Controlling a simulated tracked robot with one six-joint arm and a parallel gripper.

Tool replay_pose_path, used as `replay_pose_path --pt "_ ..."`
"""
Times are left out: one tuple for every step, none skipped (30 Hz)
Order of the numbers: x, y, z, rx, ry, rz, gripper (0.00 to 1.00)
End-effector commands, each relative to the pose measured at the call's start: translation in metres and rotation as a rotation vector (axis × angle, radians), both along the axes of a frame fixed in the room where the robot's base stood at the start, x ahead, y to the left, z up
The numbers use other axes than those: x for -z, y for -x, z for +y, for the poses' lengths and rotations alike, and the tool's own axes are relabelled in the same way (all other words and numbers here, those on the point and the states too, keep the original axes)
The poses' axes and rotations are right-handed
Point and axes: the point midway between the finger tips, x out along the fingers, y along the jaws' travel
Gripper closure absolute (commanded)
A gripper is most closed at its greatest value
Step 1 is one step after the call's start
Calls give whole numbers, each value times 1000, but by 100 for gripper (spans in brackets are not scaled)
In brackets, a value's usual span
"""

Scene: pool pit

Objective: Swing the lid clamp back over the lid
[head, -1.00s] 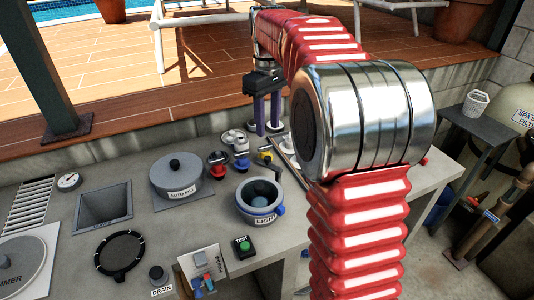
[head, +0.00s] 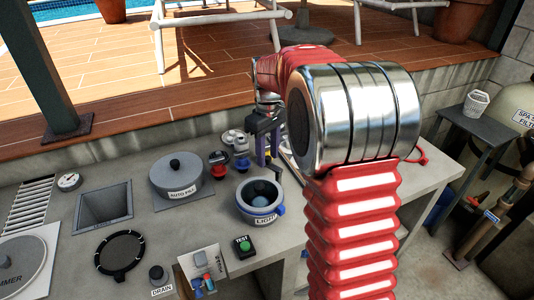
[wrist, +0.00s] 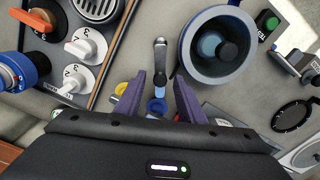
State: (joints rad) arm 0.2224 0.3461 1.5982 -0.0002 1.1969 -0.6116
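A round grey pot (head: 259,197) marked LIGHT, with a blue collar, stands on the counter. In the wrist view the pot (wrist: 187,52) shows a dark knob and bluish round part inside its rim. Beside it is a metal lever (wrist: 160,55) with a rounded end and a blue piece at its foot; it appears to be the lid clamp, turned away from the pot. My gripper (wrist: 159,80) points down with its purple fingers apart, one each side of the lever's line. I cannot tell whether they touch it. In the head view my gripper (head: 265,150) is just behind the pot.
A TEST box (head: 243,246) with a green button sits in front of the pot. A red-handled valve (head: 219,163) and the AUTO FILL lid (head: 181,175) are to its left. White knobs (wrist: 82,47) and an orange handle (wrist: 40,24) lie on a panel nearby.

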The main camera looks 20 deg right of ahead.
Motion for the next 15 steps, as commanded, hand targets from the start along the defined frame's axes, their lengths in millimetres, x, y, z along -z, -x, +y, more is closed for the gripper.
replay_pose_path --pt "0 0 0 0 0 0 65" --pt "0 0 0 0 0 0 65" --pt "0 0 0 0 0 0 65" --pt "0 0 0 0 0 0 66" --pt "0 0 0 0 0 0 68" --pt "0 0 0 0 0 0 71" --pt "0 0 0 0 0 0 73" --pt "0 0 0 0 0 0 75" --pt "0 0 0 1 0 0 78" --pt "0 0 0 1 0 0 80" --pt "0 0 0 1 0 0 82" --pt "0 0 0 1 0 0 85" --pt "-1 0 0 1 0 0 87" --pt "-1 0 0 1 0 0 89" --pt "-1 0 0 1 0 0 92"
